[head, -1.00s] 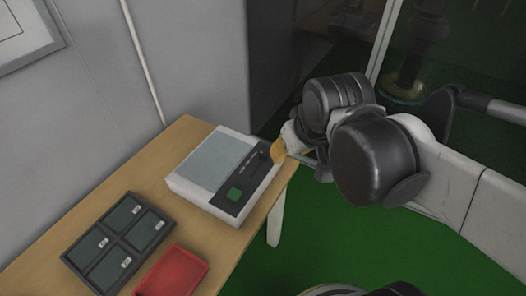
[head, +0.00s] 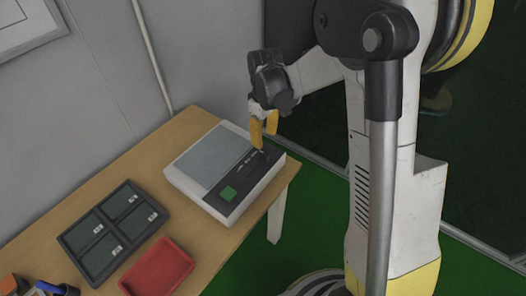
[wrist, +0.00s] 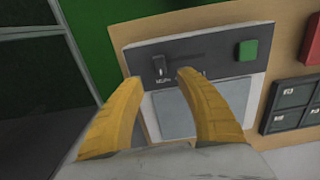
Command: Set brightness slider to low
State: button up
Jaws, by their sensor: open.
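A white device (head: 182,181) with a pale grey panel and a dark control strip (head: 222,208) stands on the wooden table. The strip carries a green button (head: 228,194) and, at its other end, a slider. In the wrist view, the small slider knob (wrist: 159,66) is at the left end of its slot, with the green button (wrist: 246,50) to the right. My gripper (head: 264,138) is open, its yellow fingers pointing down over the slider end. In the wrist view, its fingertips (wrist: 158,80) appear on either side of the knob; contact cannot be told.
A dark tray with compartments (head: 72,241) and a red tray (head: 188,262) sit on the table (head: 160,141) left and front of the device. A dark holder with a blue item (head: 50,287) is at the lower left. A grey wall stands behind.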

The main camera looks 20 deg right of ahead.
aim_at(264, 154)
notch_tip(264, 154, down, 9)
jog(key=b, duration=0.3)
jog(key=shift+r, duration=0.1)
grip_shut()
